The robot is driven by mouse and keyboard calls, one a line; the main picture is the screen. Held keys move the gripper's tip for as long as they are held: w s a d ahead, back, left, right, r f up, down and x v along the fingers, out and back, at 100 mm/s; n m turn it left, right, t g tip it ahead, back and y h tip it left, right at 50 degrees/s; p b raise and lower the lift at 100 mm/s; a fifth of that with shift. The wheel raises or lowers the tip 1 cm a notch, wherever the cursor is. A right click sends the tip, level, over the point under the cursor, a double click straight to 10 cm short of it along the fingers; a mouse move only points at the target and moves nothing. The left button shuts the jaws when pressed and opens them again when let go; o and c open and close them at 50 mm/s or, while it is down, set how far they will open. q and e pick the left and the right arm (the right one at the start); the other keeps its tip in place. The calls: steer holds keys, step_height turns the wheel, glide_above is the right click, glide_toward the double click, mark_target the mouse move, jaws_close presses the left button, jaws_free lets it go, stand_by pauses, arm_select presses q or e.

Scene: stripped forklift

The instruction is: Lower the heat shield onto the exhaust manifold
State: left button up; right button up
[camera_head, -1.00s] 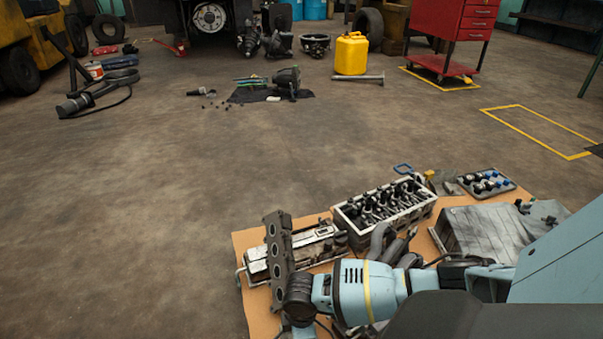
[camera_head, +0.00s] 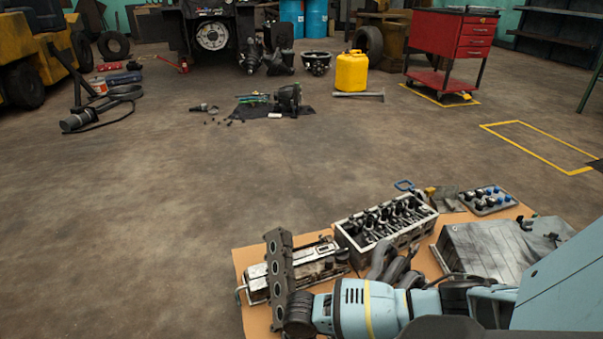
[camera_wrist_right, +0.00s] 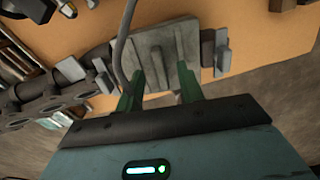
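In the right wrist view my right gripper's two green-padded fingers (camera_wrist_right: 160,85) stand apart at a grey metal plate (camera_wrist_right: 158,50) with a raised middle. It may be the heat shield; whether the fingers grip it or only straddle it I cannot tell. Dark tubular parts with flanges (camera_wrist_right: 50,105), possibly the exhaust manifold, lie left of it. In the head view curved dark pipes (camera_head: 388,262) show behind my right arm, and a dark flange with several oval holes (camera_head: 279,270) stands at the left. My right gripper is hidden there. My left gripper is not in view.
An orange-brown mat (camera_head: 243,262) carries a valve cover (camera_head: 318,258), a cylinder head (camera_head: 385,222), a grey box-shaped part (camera_head: 490,250) and a tray of small parts (camera_head: 487,200). Open floor lies left and beyond. A red tool cart (camera_head: 455,50) stands far back.

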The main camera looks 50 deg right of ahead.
step_height(320, 180, up, 8)
steer(key=p, duration=0.4)
steer(key=shift+f, duration=0.15)
stand_by(0.3)
